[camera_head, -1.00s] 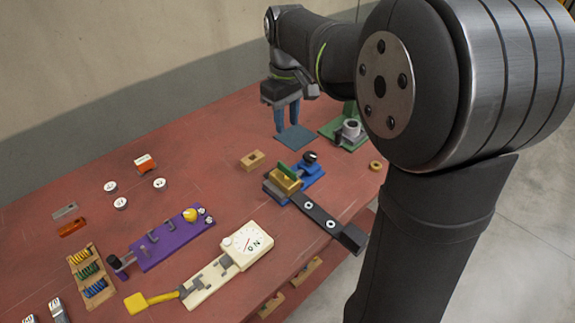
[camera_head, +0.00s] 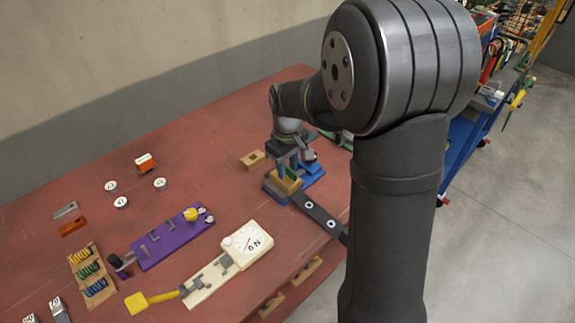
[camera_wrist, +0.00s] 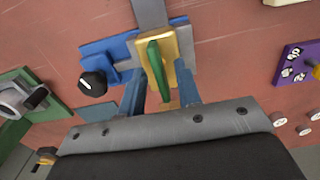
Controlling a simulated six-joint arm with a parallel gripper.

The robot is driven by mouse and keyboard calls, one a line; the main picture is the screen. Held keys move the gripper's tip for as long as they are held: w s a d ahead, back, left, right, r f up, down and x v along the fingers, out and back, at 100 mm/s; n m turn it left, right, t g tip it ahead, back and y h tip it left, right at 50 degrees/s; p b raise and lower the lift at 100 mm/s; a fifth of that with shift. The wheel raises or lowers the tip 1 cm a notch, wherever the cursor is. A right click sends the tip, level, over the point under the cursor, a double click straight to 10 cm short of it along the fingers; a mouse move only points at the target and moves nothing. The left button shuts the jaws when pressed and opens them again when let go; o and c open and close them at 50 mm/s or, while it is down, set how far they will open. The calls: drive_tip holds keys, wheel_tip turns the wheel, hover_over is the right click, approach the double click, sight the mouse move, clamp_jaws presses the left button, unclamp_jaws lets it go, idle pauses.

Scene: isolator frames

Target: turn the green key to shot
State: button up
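The green key (camera_wrist: 157,68) stands up from a brass-yellow block (camera_wrist: 171,42) on a blue base (camera_wrist: 108,50). In the head view the brass block (camera_head: 284,187) shows, while the key is largely hidden by my fingers. My gripper (camera_wrist: 161,70) is open, with its two blue fingers on either side of the key. A gap shows between each finger and the key in the wrist view. In the head view my gripper (camera_head: 288,165) is low over the block. I cannot read any shot marking.
A black knob (camera_wrist: 93,84) sits on the blue base beside the block. A dark bar with round holes (camera_head: 320,215) runs from the block toward the table edge. A wooden block (camera_head: 253,159) lies nearby. A purple panel (camera_head: 165,243) and a cream dial box (camera_head: 247,245) stand to the left.

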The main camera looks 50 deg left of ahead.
clamp_jaws()
idle(0.3)
drive_tip(key=m, duration=0.4)
drive_tip(key=shift+m, duration=0.4)
drive_tip(key=m, duration=0.4)
drive_tip(key=shift+w+m+g, duration=0.1)
drive_tip(key=shift+m+g, duration=0.2)
drive_tip(key=m, duration=0.4)
drive_tip(key=shift+y, duration=0.3)
drive_tip(key=shift+m, duration=2.1)
